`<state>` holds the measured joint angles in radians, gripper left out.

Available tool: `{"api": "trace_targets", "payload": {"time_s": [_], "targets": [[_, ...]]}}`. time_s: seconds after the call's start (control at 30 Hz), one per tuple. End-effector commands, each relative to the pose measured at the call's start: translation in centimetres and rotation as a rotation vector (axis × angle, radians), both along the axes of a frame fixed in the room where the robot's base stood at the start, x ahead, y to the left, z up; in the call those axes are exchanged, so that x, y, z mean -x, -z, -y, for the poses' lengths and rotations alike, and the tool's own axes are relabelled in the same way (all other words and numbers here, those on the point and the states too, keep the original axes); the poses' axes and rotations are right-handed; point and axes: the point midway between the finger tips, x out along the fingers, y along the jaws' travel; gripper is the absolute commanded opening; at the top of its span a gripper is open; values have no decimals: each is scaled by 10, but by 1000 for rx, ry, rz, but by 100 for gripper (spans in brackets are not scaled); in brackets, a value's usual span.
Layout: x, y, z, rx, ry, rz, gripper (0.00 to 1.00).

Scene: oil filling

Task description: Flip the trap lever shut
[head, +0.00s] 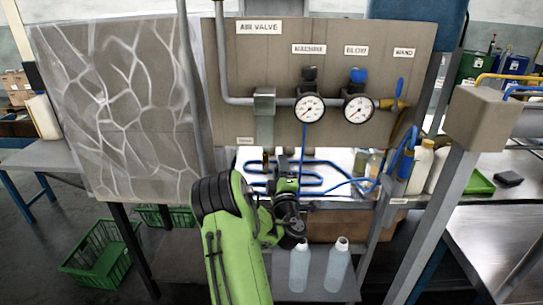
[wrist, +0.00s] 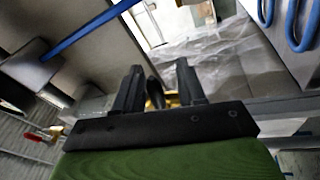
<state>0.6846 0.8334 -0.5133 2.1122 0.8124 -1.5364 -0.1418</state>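My gripper (head: 287,188) is below the gauge panel, in front of the blue tubing, at the end of my green arm. In the wrist view its two black fingers (wrist: 159,72) stand apart. A dark rounded piece (wrist: 154,88) with brass-yellow beside it shows between them; I cannot tell whether the fingers touch it. A brass fitting with a small red handle (wrist: 37,136) is at the left of the wrist view, outside the fingers. In the head view a grey trap box (head: 264,104) hangs on the pipe above my gripper. I cannot make out which part is the trap lever.
The panel (head: 340,60) carries two gauges (head: 309,108), a blue valve handle (head: 399,88) and pipes. Blue tubing (head: 325,178) runs behind my gripper. Two clear bottles (head: 337,266) stand on the lower shelf. A grey post (head: 432,225) stands at the right. Green crates (head: 103,254) are at the lower left.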

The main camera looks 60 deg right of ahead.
Motion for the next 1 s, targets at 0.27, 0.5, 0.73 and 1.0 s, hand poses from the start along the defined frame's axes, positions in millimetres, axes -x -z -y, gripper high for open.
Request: {"api": "trace_targets", "payload": {"time_s": [0.27, 0.5, 0.73, 1.0], "targets": [[4, -1, 0, 0, 0, 0, 40], [4, -1, 0, 0, 0, 0, 12], [3, -2, 0, 3, 0, -8, 0], [3, -15, 0, 107, -2, -218, 0]]}}
